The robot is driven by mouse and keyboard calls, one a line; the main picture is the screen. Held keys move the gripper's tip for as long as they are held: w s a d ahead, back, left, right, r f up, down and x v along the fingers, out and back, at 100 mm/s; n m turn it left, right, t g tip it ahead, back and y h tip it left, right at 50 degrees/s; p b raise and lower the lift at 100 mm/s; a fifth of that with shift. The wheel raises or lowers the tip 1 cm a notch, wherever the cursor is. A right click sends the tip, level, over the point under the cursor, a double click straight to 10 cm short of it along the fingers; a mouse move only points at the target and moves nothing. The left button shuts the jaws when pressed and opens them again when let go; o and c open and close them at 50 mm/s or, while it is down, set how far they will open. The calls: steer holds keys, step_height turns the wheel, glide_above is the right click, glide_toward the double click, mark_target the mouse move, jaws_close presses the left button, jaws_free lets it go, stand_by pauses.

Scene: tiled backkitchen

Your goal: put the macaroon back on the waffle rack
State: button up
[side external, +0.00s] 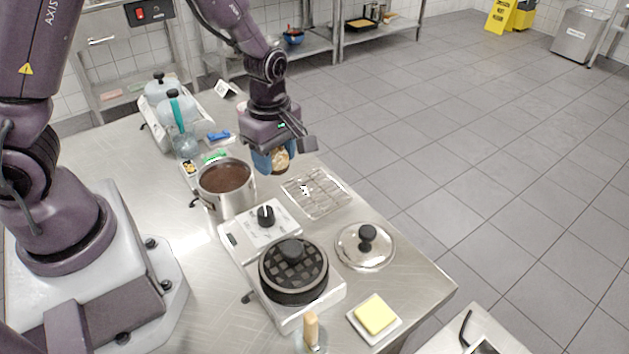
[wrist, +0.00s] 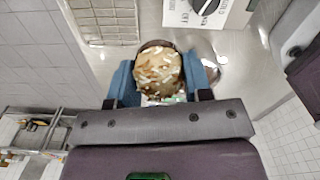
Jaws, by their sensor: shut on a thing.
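The macaroon (side external: 280,158) is a round golden-tan piece with a pale flaked top. In the wrist view the macaroon (wrist: 159,72) sits between the two blue fingers of my gripper (wrist: 162,85). My gripper (side external: 271,160) is shut on it and holds it above the table, behind the wire rack. The waffle rack (side external: 325,191) is a silver wire grid on the steel table, in front and to the right of my gripper. The rack also shows at the top left of the wrist view (wrist: 104,20).
A pot of dark brown liquid (side external: 226,181) stands left of the rack. The waffle iron (side external: 292,269), a glass lid (side external: 365,245) and a yellow block on a white dish (side external: 375,315) are nearer the camera. The table's right edge runs close by the rack.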

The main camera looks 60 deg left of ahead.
steer(key=w+f, duration=0.2)
steer(key=w, duration=0.2)
glide_above(314, 190)
step_height(314, 190, down, 5)
steer(key=shift+s+f, duration=0.1)
steer(key=shift+f, duration=1.75)
steer(key=shift+f, duration=0.15)
steer(key=o, duration=0.9)
